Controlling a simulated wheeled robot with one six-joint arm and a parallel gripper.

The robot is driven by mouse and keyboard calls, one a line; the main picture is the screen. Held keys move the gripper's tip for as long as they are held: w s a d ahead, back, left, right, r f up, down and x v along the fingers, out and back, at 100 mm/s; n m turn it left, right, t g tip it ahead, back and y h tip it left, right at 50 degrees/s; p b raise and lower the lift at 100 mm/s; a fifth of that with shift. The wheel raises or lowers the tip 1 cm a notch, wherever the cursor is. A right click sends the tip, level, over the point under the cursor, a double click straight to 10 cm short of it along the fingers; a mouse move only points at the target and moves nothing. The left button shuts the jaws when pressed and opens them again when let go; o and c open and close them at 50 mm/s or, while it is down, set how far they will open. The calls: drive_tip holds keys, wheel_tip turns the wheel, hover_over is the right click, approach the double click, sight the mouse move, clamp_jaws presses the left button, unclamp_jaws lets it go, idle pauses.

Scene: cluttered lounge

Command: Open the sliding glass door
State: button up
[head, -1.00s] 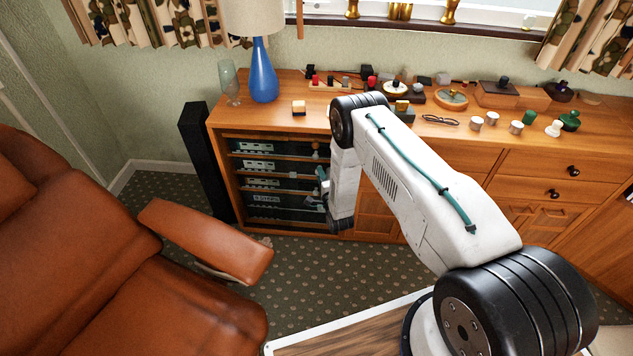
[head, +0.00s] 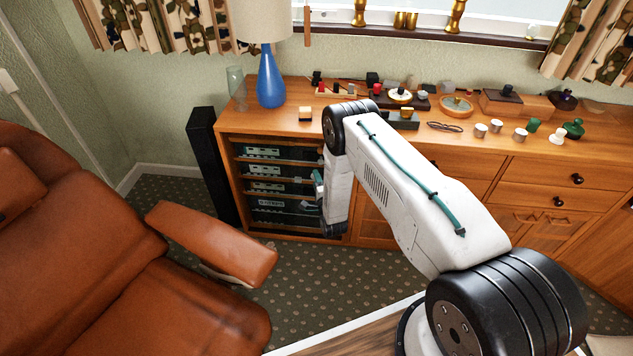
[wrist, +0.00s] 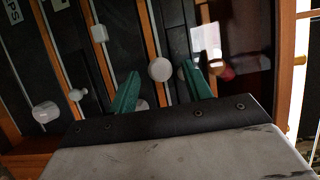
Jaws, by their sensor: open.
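The glass-fronted cabinet section (head: 275,185) is at the left end of the wooden sideboard, with pale equipment on shelves behind dark glass. My gripper (head: 319,188) is in front of the right part of this glass; my own arm hides much of it in the head view. In the wrist view my gripper (wrist: 160,80) has two teal fingers spread apart. A round white knob (wrist: 160,69) shows between and just beyond the fingertips. I cannot tell whether it is on the door or on the equipment behind, nor whether the fingers touch anything. Reflections show on the glass (wrist: 235,40).
A brown leather armchair (head: 120,270) stands at the left front. A black speaker (head: 213,165) is beside the cabinet. A blue lamp (head: 270,80) and many small items stand on the sideboard top (head: 290,120). Patterned carpet (head: 310,285) lies clear between chair and sideboard.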

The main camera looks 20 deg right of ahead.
drive_tip(key=s, duration=0.7)
drive_tip(key=shift+s+a, duration=0.15)
drive_tip(key=shift+a, duration=0.15)
